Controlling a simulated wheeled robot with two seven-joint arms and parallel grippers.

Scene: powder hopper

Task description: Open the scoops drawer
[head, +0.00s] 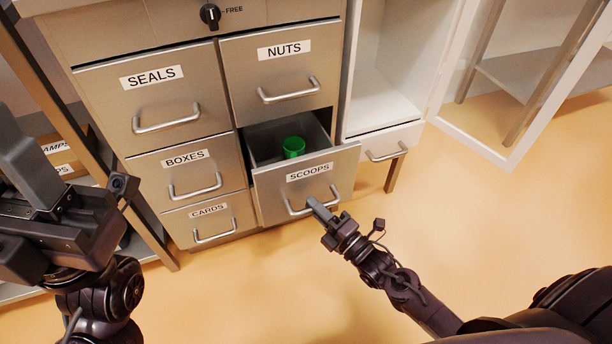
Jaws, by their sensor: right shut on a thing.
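The scoops drawer (345,171) is pulled part way out of the metal cabinet, at the lower right of its drawers. Its front carries a SCOOPS label and a bar handle (298,211).
The SEALS (190,85), NUTS (318,70), BOXES (215,165) and CARDS (235,212) drawers are closed. A knob (210,14) marked FREE is above. At right a white cupboard (385,90) has its framed door (500,145) swung open. The floor in front is clear.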

